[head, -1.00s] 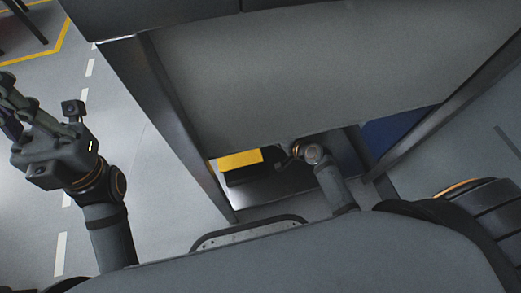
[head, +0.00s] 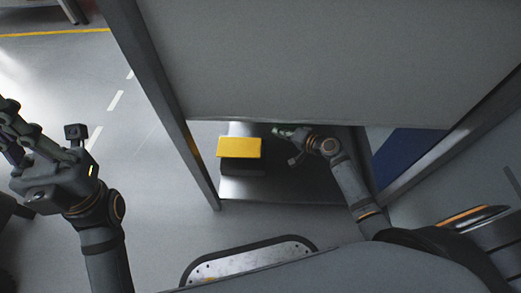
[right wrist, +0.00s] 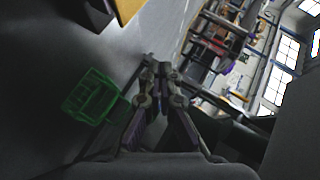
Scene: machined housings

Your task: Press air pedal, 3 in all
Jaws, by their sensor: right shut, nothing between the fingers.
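The air pedal (head: 239,147), a yellow block-shaped top over a black body, sits low under the bench in the head view. Part of its yellow and black shows at the top edge of the right wrist view (right wrist: 127,9). My right gripper (head: 280,132) is beside the pedal, to its right and apart from it in the head view. In the right wrist view its fingers (right wrist: 161,66) are together with nothing between them. My left gripper (head: 12,128) is raised at the left edge of the head view; its fingertips are too unclear to judge.
A grey bench panel (head: 330,60) hangs over the pedal, with a bench leg (head: 160,95) on the left. A blue panel (head: 405,155) is at the right. A green, box-like object (right wrist: 92,95) lies near my right fingers. Open floor (head: 125,165) is at the left.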

